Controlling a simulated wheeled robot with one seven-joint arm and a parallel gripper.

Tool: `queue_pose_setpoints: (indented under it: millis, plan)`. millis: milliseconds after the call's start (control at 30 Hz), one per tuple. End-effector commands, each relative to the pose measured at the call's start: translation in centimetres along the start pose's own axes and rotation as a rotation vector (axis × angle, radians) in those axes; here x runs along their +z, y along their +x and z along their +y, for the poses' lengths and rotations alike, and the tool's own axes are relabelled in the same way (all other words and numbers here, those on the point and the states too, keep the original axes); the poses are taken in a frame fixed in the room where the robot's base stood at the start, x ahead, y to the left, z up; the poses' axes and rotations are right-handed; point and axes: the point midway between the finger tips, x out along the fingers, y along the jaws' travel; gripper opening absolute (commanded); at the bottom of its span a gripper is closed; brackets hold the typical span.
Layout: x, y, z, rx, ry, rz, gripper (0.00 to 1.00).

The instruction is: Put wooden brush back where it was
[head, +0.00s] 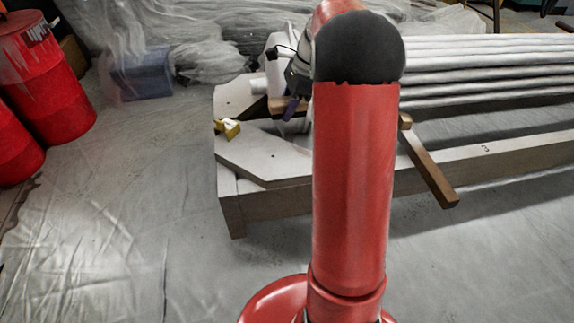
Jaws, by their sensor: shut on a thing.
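My gripper (296,100) is partly in view just left of my red arm, low over the near end of the pale wooden frame. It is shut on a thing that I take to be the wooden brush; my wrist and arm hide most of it. A small dark purple piece shows at the fingertips. A brown wooden piece (283,104) shows right beside them; I cannot tell whether it is part of the brush or a bar of the frame.
The pale wooden frame (262,157) carries long grey pipes (480,60). A brown wooden bar (430,168) sticks out over its near beam. A small yellow object (228,128) lies on its left corner. Red drums (45,75) stand at left. The sheeted floor in front is clear.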

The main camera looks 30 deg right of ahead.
Motion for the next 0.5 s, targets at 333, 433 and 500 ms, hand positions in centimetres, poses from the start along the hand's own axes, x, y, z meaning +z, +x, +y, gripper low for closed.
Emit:
queue_pose_setpoints:
  millis: [333,433,500]
  plan:
    - [-3.6,8.9,0.1,0.006,0.001,-0.001,0.18]
    - [-4.5,11.0,0.1,0.005,0.001,0.000,0.18]
    - [-5.0,12.1,0.1,0.005,-0.001,0.000,0.18]
